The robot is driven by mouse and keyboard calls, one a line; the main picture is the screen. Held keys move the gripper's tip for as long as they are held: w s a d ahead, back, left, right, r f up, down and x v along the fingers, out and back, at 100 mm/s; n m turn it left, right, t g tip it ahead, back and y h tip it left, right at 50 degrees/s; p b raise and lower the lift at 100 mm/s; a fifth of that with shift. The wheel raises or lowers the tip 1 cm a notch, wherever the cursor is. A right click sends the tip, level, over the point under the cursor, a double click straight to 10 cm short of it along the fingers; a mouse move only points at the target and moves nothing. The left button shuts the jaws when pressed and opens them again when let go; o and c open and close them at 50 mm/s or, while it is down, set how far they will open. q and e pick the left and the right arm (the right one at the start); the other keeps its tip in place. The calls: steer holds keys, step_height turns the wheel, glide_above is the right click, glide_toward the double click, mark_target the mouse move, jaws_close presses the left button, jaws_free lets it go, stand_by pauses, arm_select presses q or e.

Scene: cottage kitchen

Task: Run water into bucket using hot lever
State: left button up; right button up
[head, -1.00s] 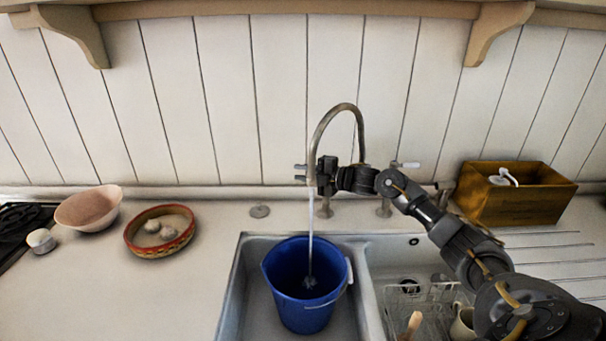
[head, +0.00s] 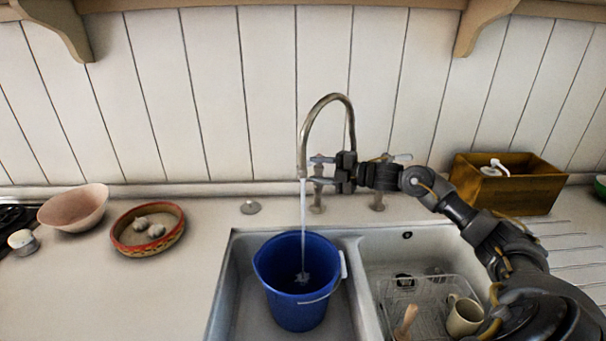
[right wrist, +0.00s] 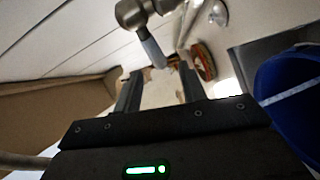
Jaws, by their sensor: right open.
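The blue bucket (head: 298,300) stands upright in the left sink basin. A stream of water (head: 303,225) falls from the arched tap (head: 326,103) into it, with a pale splash inside. My right gripper (head: 318,171) is open beside the left lever, behind and right of the spout's end. In the head view its fingers overlap that lever, so contact is unclear. In the right wrist view a lever with a pale tip (right wrist: 153,52) shows just beyond the open fingers (right wrist: 160,80), with nothing held between them. The other lever (head: 400,157) points right. My left gripper is out of view.
The right basin holds a wire rack (head: 425,292) with a mug (head: 463,317) and a wooden-handled brush. A wooden box (head: 520,188) stands at the back right. A red-rimmed dish (head: 125,240) and pink bowl (head: 72,208) sit left.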

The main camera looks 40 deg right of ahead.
steer(key=v, duration=0.2)
steer(key=shift+s+d+r+b, duration=0.1)
steer(key=shift+s+d+b, duration=0.05)
steer(key=shift+s+b, duration=0.2)
steer(key=shift+r, duration=0.1)
